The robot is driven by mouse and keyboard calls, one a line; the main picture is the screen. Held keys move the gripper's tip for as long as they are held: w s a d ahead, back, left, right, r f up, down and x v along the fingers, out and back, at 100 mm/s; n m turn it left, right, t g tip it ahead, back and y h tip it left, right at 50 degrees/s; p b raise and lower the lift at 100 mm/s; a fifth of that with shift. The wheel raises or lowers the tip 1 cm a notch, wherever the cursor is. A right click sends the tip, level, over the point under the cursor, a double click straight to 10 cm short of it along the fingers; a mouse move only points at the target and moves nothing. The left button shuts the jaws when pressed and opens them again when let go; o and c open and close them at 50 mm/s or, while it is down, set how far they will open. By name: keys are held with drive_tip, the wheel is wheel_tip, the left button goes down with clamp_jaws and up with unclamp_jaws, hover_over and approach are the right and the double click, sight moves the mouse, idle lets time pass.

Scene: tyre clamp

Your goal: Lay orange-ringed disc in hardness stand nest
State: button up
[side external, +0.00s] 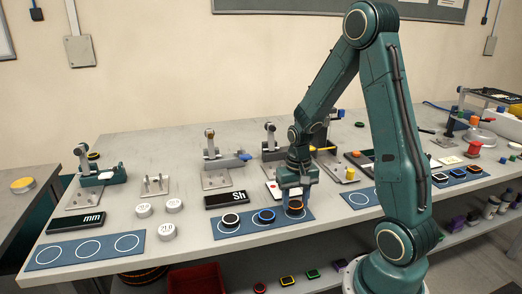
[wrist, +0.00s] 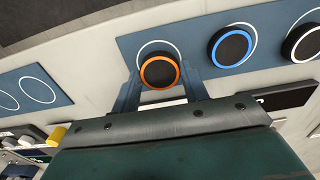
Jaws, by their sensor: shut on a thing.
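The orange-ringed disc (side external: 295,209) is black with an orange rim, at the right end of a blue mat (side external: 262,226). My gripper (side external: 294,199) points down and is shut on this disc. In the wrist view, the disc (wrist: 160,71) sits between the two blue-grey fingers, offset from a white ring on the mat. I cannot tell whether it touches the mat. A bench stand (side external: 213,158) with an upright post and grey base is behind the "Sh" sign (side external: 226,199); this looks like the hardness stand. Its nest is too small to make out.
A blue-ringed disc (side external: 266,216) and a white-ringed disc (side external: 231,221) lie left of my gripper on the same mat. Several white weights (side external: 167,231) stand further left. Another stand (side external: 270,143) is behind my gripper. An empty-ringed blue mat (side external: 88,250) lies at the left front.

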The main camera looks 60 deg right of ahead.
sight(295, 203)
drive_tip(key=shift+r, duration=2.35)
drive_tip(key=shift+w, duration=0.1)
drive_tip(key=w+r, duration=0.5)
drive_tip(key=w, duration=0.5)
drive_tip(key=w+d+r, duration=0.1)
drive_tip(key=w+r, duration=0.3)
drive_tip(key=w, duration=0.6)
drive_tip(key=w+d+r, duration=0.1)
drive_tip(key=w+r, duration=0.4)
drive_tip(key=w, duration=0.5)
drive_tip(key=shift+w+d+r, duration=0.15)
drive_tip(key=shift+d+r, duration=0.05)
drive_tip(key=shift+r, duration=0.1)
drive_tip(key=shift+f, duration=0.1)
wheel_tip(295, 203, down, 14)
drive_tip(key=shift+f, duration=0.1)
drive_tip(key=shift+f, duration=0.1)
